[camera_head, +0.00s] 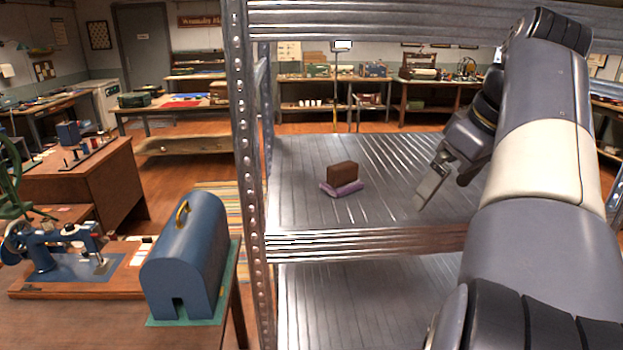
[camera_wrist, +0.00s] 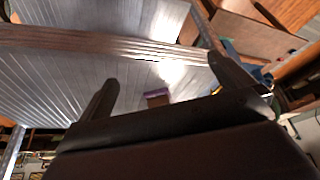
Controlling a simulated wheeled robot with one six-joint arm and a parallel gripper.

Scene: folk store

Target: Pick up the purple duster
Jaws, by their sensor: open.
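The purple duster (camera_head: 347,189) lies on the upper metal shelf board, left of my gripper in the head view. A brown block (camera_head: 342,172) stands right at it; I cannot tell whether it rests on the purple part or just behind it. In the wrist view the purple strip (camera_wrist: 155,93) and part of the brown block show between my fingers, farther off, partly cut by the gripper body. My gripper (camera_head: 428,190) is open and empty, to the right of the duster and apart from it. Both fingers also show in the wrist view (camera_wrist: 163,72).
The metal shelf board (camera_head: 300,215) is otherwise clear around the duster. A perforated upright post (camera_head: 247,150) stands at its left front corner, and another shelf (camera_head: 400,18) runs overhead. A lower board (camera_head: 340,300) is empty. A blue domed case (camera_head: 190,255) stands on the table outside, left.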

